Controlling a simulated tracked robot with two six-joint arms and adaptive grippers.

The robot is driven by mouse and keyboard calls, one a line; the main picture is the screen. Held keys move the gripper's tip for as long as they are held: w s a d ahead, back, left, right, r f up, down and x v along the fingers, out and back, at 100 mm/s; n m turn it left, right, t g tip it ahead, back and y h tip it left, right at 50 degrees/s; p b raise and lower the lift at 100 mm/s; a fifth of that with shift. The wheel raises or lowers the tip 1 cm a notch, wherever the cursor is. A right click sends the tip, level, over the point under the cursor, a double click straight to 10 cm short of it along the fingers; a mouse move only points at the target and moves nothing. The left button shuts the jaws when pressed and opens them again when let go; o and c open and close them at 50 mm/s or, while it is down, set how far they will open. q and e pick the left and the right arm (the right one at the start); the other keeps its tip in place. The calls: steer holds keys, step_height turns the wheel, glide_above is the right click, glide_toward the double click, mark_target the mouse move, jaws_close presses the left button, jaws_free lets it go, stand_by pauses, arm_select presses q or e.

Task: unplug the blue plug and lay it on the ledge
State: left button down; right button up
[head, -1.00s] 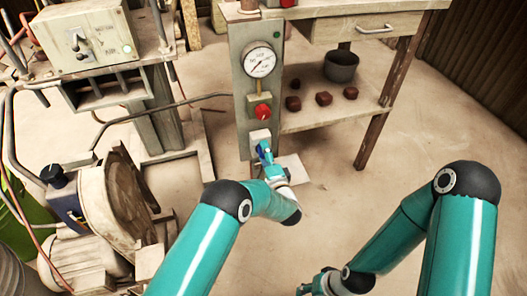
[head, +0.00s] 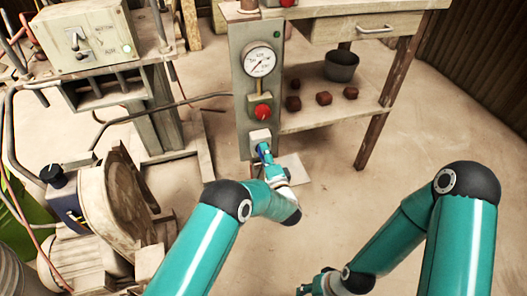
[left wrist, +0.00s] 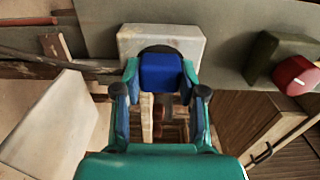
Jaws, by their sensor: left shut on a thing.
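The blue plug (left wrist: 160,72) is between the fingers of my left gripper (left wrist: 160,88) in the left wrist view, and the gripper is shut on it. Behind the plug is the pale socket box (left wrist: 188,40) with a dark round opening; I cannot tell whether the plug is still seated. In the head view my left gripper (head: 264,150) is just below the socket box (head: 259,136) on the grey panel and hides most of the plug. A pale flat ledge (head: 297,169) juts out low at the right, beside the gripper. My right gripper (head: 314,287) is low in the picture, partly cut off.
Above the socket on the panel are a red knob (head: 263,111) and a pressure gauge (head: 261,62). A shelf with a dark pot (head: 341,67) and several brown lumps is at the right. A machine with a large wheel (head: 112,205) stands at the left. Floor at the right is clear.

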arm_select(q)
steer(key=shift+s, duration=0.1)
steer(key=shift+p+v, duration=1.35)
steer(key=shift+v, duration=1.55)
steer(key=s+a+r+m+h, duration=0.1)
steer(key=s+a+r+h, duration=0.1)
steer(key=a, duration=0.8)
steer(key=s+a+r+m+h, duration=0.2)
steer(key=s+a+r+h, duration=0.1)
steer(key=a, duration=0.8)
step_height(320, 180, up, 2)
steer(key=shift+s+t, duration=0.4)
steer(key=shift+s, duration=0.1)
steer(key=shift+s, duration=0.1)
